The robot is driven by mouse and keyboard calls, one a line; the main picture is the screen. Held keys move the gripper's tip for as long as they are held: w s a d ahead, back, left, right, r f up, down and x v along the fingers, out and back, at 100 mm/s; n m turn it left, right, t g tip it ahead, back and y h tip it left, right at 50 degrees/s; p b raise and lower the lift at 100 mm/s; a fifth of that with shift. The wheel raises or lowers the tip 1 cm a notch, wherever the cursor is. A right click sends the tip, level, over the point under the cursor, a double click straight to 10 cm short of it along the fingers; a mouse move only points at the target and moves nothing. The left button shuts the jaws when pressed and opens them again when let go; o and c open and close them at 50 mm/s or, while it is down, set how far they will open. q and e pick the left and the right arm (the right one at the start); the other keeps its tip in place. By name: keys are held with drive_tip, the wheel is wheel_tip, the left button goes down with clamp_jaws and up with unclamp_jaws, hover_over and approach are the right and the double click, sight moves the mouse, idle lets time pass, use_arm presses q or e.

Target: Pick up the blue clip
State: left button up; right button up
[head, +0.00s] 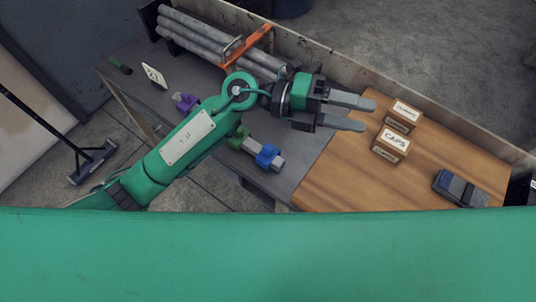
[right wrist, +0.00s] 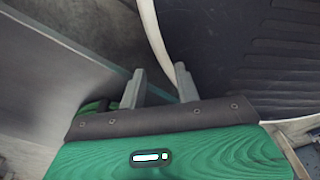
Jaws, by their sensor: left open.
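The blue clip (head: 268,156) sits on a short grey bar at the near edge of the grey bench, in the head view. A green clip (head: 238,137) is just left of it on the same bar. My left gripper (head: 366,114) is open and empty, above the wooden board, to the upper right of the blue clip and apart from it. My right gripper (right wrist: 159,70) shows only in the right wrist view; its fingers are apart with nothing between them. The blue clip is not in that view.
A purple clip (head: 186,102) and a white card (head: 154,76) are on the grey bench (head: 150,105). Grey pipes (head: 215,42) with an orange clamp (head: 248,45) lie behind. Two cap boxes (head: 391,144) and a dark device (head: 460,188) stand on the wooden board (head: 335,180).

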use_arm(q)
wheel_tip(320, 180, down, 7)
drive_tip(key=s+a+m+y, duration=0.1)
drive_tip(key=m+y, duration=0.2)
drive_tip(key=y, duration=0.3)
drive_tip(key=t+y, duration=0.6)
drive_tip(key=y, duration=0.6)
hover_over(268, 148)
drive_tip(key=f, duration=1.1)
drive_tip(key=shift+s+d+f+p, duration=0.15)
drive_tip(key=shift+d+f+p, duration=0.1)
drive_tip(key=shift+p, duration=0.1)
wheel_tip(268, 148, down, 2)
drive_tip(key=shift+f, duration=0.7)
drive_tip(key=shift+f+p, duration=0.35)
drive_tip(key=shift+p, duration=0.1)
drive_tip(key=f, duration=0.2)
drive_tip(key=f+p, duration=0.1)
drive_tip(key=shift+a+f, duration=0.25)
drive_tip(key=shift+f, duration=0.45)
drive_tip(key=shift+w, duration=0.2)
use_arm(e)
drive_tip(key=s, duration=0.2)
drive_tip(key=s+r, duration=0.1)
drive_tip(key=s, duration=0.1)
drive_tip(key=shift+s+d, duration=0.1)
drive_tip(key=shift+d, duration=0.2)
